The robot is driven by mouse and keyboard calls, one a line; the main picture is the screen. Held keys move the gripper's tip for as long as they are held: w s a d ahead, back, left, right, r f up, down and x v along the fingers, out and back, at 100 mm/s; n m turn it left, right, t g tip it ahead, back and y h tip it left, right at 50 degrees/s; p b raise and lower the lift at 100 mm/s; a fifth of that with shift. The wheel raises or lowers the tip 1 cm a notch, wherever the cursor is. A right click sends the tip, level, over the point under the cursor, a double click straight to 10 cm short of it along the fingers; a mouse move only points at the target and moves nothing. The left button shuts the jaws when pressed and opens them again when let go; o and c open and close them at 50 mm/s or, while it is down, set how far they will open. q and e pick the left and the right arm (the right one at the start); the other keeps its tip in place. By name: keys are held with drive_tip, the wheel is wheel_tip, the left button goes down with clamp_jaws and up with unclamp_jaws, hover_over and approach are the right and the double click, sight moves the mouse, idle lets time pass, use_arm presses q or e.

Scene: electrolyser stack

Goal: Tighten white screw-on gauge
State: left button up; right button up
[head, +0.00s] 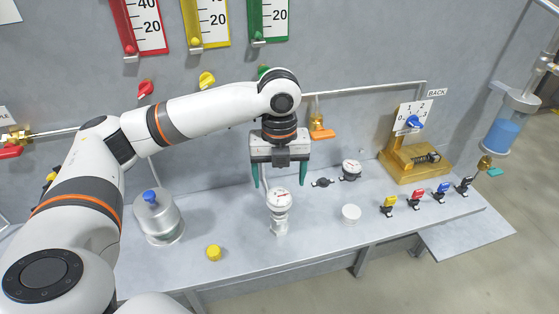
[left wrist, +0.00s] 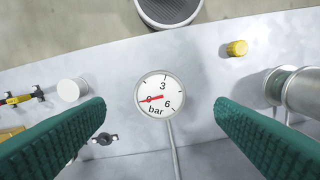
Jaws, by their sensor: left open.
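In the left wrist view the fingers (left wrist: 160,118) stand to the left and right of the dial, with clear gaps and no contact. The threads under the gauge are hidden. My right gripper is not in view.
A yellow cap (head: 213,252) and a metal canister (head: 158,217) are to the left. A brass block (head: 412,160) stands at the back right.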

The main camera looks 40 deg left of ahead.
sight(278, 198)
use_arm(q)
wheel_tip(278, 198, down, 8)
drive_tip(key=shift+f+p, duration=0.1)
drive_tip(key=shift+p, duration=0.4)
drive_tip(key=c, duration=1.2)
drive_tip(key=shift+r+m+p, duration=0.25)
drive_tip(key=shift+m+p, duration=0.35)
drive_tip(key=shift+p, duration=0.15)
drive_tip(key=m+p, duration=0.3)
drive_tip(key=shift+s, duration=0.1)
drive_tip(key=shift+m, duration=0.7)
drive_tip(key=shift+a+f, duration=0.1)
drive_tip(key=shift+f, duration=0.1)
